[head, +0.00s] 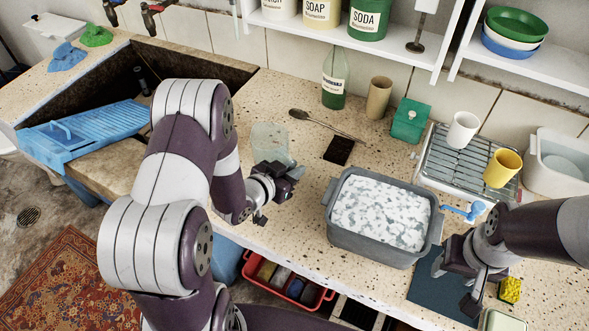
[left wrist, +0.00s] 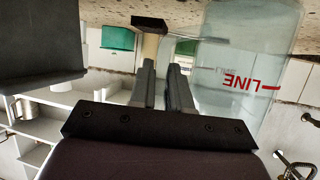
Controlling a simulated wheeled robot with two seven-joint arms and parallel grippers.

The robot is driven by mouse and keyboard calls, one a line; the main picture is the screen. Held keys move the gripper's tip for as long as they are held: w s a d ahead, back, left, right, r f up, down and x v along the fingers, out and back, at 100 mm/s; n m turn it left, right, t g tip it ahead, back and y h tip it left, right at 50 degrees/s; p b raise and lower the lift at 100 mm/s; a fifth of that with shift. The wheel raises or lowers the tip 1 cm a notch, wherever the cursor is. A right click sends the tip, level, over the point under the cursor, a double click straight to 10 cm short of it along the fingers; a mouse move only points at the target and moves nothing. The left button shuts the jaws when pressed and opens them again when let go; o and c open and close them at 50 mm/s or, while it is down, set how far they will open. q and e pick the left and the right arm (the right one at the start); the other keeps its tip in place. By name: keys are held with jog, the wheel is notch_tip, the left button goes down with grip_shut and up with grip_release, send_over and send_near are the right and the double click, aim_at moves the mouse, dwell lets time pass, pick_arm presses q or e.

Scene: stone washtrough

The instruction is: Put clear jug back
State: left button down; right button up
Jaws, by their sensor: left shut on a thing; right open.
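The clear jug (head: 268,140) is upright at the counter's middle, left of the grey tub. I cannot tell whether its base touches the counter. My left gripper (head: 288,176) is at the jug's near right side, shut on it, apparently at the handle. In the left wrist view, which is upside down, the jug (left wrist: 245,70) shows a red LINE mark beside my left fingers (left wrist: 165,80). The grip itself is partly hidden. My right gripper (head: 456,286) is open and empty over the dark blue mat at the right.
The grey tub (head: 338,236) of suds stands right of the left gripper. A spoon (head: 322,124), dark square (head: 339,150), green bottle (head: 335,82) and tan cup (head: 379,97) lie behind. A dish rack (head: 440,165) holds cups. The sink (head: 190,68) is at the left.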

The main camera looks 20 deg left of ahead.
pick_arm(q)
jog(key=shift+s+f, duration=0.1)
jog(key=shift+f, duration=0.1)
jog(key=c, duration=1.1)
grip_release()
jog(key=shift+r, duration=0.4)
jog(key=s+a+r+g+y, duration=0.35)
jog(key=s+a, duration=0.25)
jog(key=s, duration=0.3)
jog(key=s+d+r+n+g, duration=0.1)
jog(key=s+d+g, duration=0.1)
jog(key=s+d+r+n+g, duration=0.1)
jog(key=s+d+g, duration=0.1)
jog(key=s+g, duration=0.1)
jog(key=s+d+r+n+g+y, duration=0.1)
jog(key=s+d+n+g, duration=0.1)
jog(key=s, duration=0.1)
jog(key=shift+s+r+g+p, duration=0.2)
jog(key=shift+r+g+p, duration=0.15)
jog(key=shift+p, duration=0.05)
